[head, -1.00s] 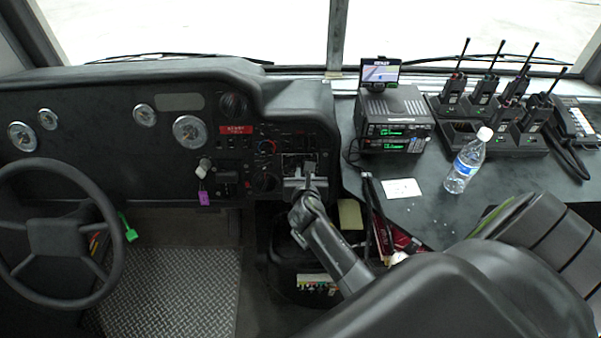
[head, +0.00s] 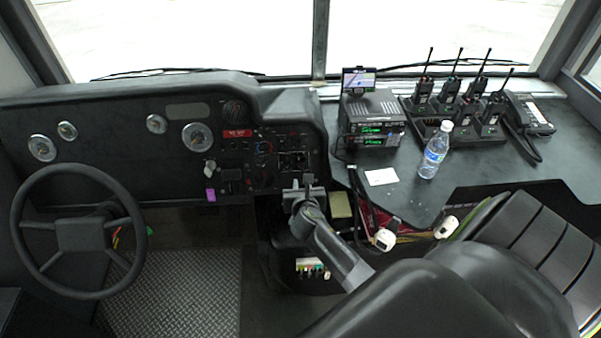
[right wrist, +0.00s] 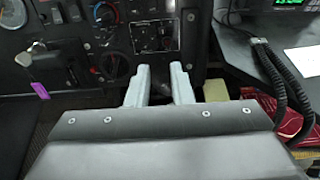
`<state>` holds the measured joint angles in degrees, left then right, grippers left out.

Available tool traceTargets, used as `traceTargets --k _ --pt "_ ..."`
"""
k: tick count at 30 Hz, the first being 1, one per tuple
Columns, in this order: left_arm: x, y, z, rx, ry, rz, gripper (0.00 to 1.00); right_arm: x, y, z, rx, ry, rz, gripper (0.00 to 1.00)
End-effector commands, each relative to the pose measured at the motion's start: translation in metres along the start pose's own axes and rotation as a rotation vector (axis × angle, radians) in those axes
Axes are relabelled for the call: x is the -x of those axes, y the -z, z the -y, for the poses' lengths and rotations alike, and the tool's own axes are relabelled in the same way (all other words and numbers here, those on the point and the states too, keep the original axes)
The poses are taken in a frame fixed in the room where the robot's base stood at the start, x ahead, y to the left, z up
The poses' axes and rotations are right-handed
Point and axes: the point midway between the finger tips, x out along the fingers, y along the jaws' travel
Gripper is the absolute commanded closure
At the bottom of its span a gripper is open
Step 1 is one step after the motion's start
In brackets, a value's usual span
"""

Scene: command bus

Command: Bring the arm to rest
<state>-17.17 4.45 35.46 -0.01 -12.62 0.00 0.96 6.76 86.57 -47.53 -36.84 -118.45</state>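My right gripper (head: 304,187) is in front of the lower edge of the dashboard panel (head: 290,150), near the middle of the head view. In the right wrist view its two pale fingers (right wrist: 160,88) stand apart with a gap between them. Nothing shows between them, so the gripper is open and empty. My right arm reaches up to it from the bottom right. My left gripper is in neither current view.
The steering wheel (head: 78,232) is at left. A key with a purple tag (head: 210,194) hangs from the dash. The right counter (head: 420,200) holds radios (head: 374,120), handsets (head: 470,105), a water bottle (head: 435,150) and a white card (head: 381,177). A seat (head: 530,240) stands at right.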

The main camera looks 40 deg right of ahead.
Motion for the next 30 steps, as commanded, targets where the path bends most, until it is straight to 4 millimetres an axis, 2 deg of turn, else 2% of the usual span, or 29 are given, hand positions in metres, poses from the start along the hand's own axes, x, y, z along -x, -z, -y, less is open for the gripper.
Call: traceTargets --k 11,14,17,23,24,26,30 --pt "0.000 0.004 -0.003 0.001 -0.003 -0.006 0.64 0.000 0.001 0.000 -0.002 0.000 -0.001 0.80" --pt "-0.001 0.003 -0.001 0.000 -0.001 -0.005 0.64 -0.001 0.013 0.002 -0.037 -0.002 -0.025 0.80" --pt "-0.003 0.002 0.001 -0.001 0.001 -0.004 0.64 -0.001 0.048 0.007 -0.151 -0.004 -0.093 0.80" --pt "-0.007 0.001 0.001 -0.001 0.002 -0.003 0.64 0.012 0.165 0.031 -0.583 0.066 -0.320 0.80" --pt "-0.008 0.001 0.001 -0.001 0.002 -0.003 0.64 0.018 0.189 0.038 -0.680 0.096 -0.364 0.80" --pt "-0.009 0.000 0.001 -0.001 0.002 -0.002 0.64 0.028 0.224 0.047 -0.825 0.150 -0.424 0.80" --pt "-0.012 -0.001 0.001 -0.001 0.002 -0.001 0.64 0.060 0.301 0.074 -1.163 0.323 -0.535 0.80"
